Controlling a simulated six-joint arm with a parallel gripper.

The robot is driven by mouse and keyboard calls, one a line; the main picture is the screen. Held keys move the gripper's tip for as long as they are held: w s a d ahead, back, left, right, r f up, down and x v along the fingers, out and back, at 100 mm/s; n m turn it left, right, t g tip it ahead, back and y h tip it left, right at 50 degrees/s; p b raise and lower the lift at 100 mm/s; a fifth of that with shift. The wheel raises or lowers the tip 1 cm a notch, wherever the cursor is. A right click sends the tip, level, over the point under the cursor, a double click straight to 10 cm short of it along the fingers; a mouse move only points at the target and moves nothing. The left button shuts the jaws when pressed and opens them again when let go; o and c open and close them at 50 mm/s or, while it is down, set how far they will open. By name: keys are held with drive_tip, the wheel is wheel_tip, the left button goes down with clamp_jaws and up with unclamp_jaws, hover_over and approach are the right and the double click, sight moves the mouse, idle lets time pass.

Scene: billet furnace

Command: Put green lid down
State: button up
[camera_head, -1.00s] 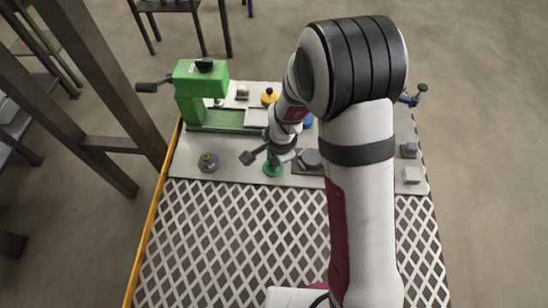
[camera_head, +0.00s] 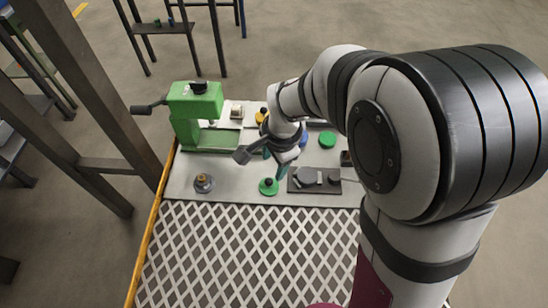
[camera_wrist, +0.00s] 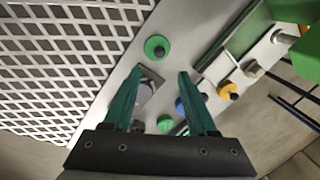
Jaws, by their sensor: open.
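A green lid (camera_head: 268,187) with a small dark knob lies flat on the pale table top, just behind the lattice panel. It also shows in the wrist view (camera_wrist: 157,47), beyond my fingertips. My gripper (camera_head: 275,168) is open, with its teal fingers (camera_wrist: 162,72) apart and nothing between them. It hangs above the table, just behind the lid and apart from it. A second round green piece (camera_head: 327,139) lies farther back to the right, and also appears between my fingers in the wrist view (camera_wrist: 165,123).
A green press with a handle (camera_head: 195,115) stands at the back left. A dark plate (camera_head: 323,187) with grey round parts lies right of the lid. A grey round part with a knob (camera_head: 203,183) sits at left. The white lattice panel (camera_head: 240,250) in front is clear.

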drive_tip(key=s+d+r+n+g, duration=0.1)
drive_tip(key=s+d+r, duration=0.3)
drive_tip(key=s, duration=0.7)
drive_tip(key=s+d+r+n+g, duration=0.1)
drive_tip(key=s+d+r+n, duration=0.3)
drive_tip(key=s, duration=0.6)
drive_tip(key=shift+s+d+r+n+y, duration=0.3)
drive_tip(key=shift+s+d, duration=0.05)
drive_tip(key=shift+s, duration=0.05)
